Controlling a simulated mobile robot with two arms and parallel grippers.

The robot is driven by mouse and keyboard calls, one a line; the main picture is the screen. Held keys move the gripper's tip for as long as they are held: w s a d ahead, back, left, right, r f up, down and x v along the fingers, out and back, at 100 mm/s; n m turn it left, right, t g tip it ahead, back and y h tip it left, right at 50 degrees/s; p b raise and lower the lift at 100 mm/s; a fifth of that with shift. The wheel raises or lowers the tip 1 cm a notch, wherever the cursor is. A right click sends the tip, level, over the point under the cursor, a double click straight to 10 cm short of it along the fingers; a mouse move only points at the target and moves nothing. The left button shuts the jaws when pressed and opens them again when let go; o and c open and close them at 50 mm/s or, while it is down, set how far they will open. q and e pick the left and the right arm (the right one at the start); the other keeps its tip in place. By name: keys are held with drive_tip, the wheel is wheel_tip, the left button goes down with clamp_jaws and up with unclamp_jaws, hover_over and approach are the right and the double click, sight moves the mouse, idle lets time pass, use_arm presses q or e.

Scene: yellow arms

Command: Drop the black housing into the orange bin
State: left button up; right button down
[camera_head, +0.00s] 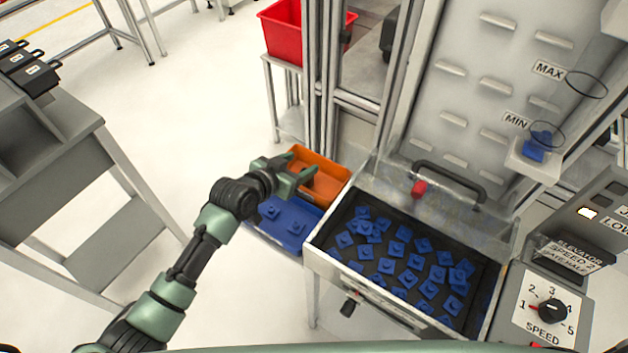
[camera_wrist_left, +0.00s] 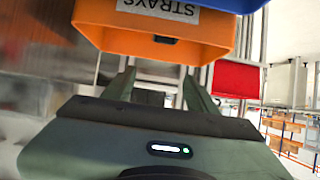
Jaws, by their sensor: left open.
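The orange bin (camera_head: 327,186) stands low beside the blue bin, left of the metal tray, in the head view. In the wrist view the orange bin (camera_wrist_left: 110,38) fills the upper part, with a label reading STRAYS. My left gripper (camera_head: 301,170) is at the near left edge of the orange bin, open. Its spread fingers (camera_wrist_left: 158,88) show nothing held between them. A small black piece (camera_wrist_left: 165,39) shows against the orange bin in the wrist view; I cannot tell whether it is the black housing or part of the bin. My right gripper is out of view.
A blue bin (camera_head: 266,235) with blue parts adjoins the orange bin. A metal-framed tray (camera_head: 317,260) of several blue parts stands to the right, with a black handle (camera_head: 450,178). A red bin (camera_head: 283,36) stands behind.

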use_arm(q)
drive_tip(key=v, duration=0.6)
drive_tip(key=shift+s+b, duration=0.2)
drive_tip(key=shift+b, duration=0.1)
drive_tip(key=shift+r, duration=0.1)
drive_tip(key=s+a+f+n+g+y, duration=0.2)
drive_tip(key=s+a, duration=0.3)
drive_tip(key=s, duration=0.4)
drive_tip(key=s+a+f+n+g+y, duration=0.1)
drive_tip(key=s+a+f+g+y, duration=0.15)
drive_tip(key=s+a, duration=0.55)
drive_tip(key=s+a+f+n+g+y, duration=0.2)
drive_tip(key=s+a+y, duration=0.1)
drive_tip(key=s, duration=0.8)
wheel_tip(320, 180, down, 28)
drive_tip(key=s+g, duration=0.1)
drive_tip(key=s, duration=0.1)
drive_tip(key=s+a+f+g, duration=0.1)
drive_tip(key=s+a+f, duration=0.1)
drive_tip(key=s+f, duration=1.2)
drive_tip(key=shift+s+a+f, duration=0.15)
drive_tip(key=shift+s+a, duration=0.2)
drive_tip(key=shift+s, duration=0.9)
